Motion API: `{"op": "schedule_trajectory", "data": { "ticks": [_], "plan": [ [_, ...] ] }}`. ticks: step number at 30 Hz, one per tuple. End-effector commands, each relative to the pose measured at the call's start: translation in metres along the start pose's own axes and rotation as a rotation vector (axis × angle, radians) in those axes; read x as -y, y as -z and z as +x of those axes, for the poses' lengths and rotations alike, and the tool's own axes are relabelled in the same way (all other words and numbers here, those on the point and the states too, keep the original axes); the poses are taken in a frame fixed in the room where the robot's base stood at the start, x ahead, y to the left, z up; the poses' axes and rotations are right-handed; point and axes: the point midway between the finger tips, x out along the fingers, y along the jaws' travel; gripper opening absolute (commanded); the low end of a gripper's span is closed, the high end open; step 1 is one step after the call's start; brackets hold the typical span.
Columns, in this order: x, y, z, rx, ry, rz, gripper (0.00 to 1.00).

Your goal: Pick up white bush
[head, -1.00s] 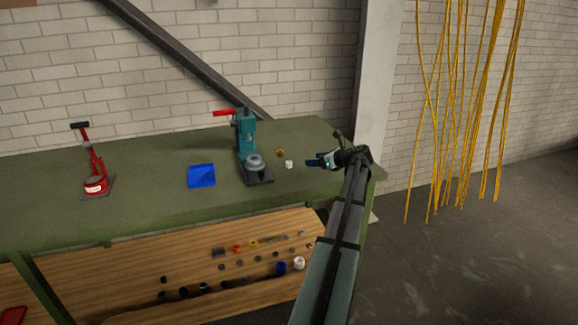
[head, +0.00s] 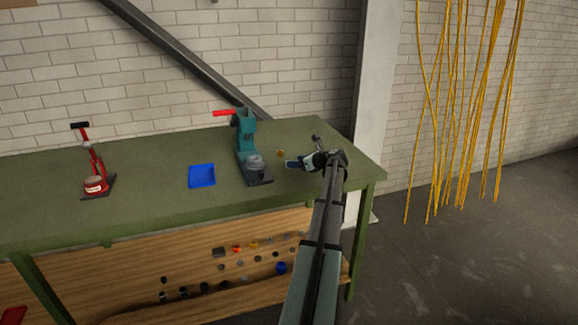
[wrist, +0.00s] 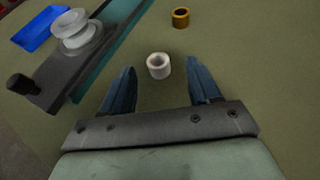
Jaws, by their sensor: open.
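The white bush (wrist: 158,66) is a short white ring standing on the green bench top in the wrist view. My gripper (wrist: 160,78) is open, and its two blue fingers point toward the bush. In the head view my gripper (head: 290,164) is low over the bench, right of the teal press, and the bush is hidden there.
A teal arbor press (head: 246,145) stands just left of my gripper. A brass-coloured bush (wrist: 180,17) sits beyond the white one. A blue tray (head: 202,176) and a red press (head: 95,170) are further left. A wooden shelf below the bench (head: 130,270) holds several small parts.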

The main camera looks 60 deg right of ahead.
Motion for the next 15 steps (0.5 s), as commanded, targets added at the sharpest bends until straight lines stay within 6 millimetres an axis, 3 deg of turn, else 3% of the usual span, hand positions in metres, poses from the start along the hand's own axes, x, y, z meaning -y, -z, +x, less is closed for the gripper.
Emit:
{"op": "schedule_trajectory", "data": {
  "ticks": [7,15],
  "plan": [
    [-0.003,0.001,0.033,-0.001,-0.001,0.000,0.61],
    [-0.003,0.001,0.036,0.000,0.001,0.000,0.61]
  ]
}}
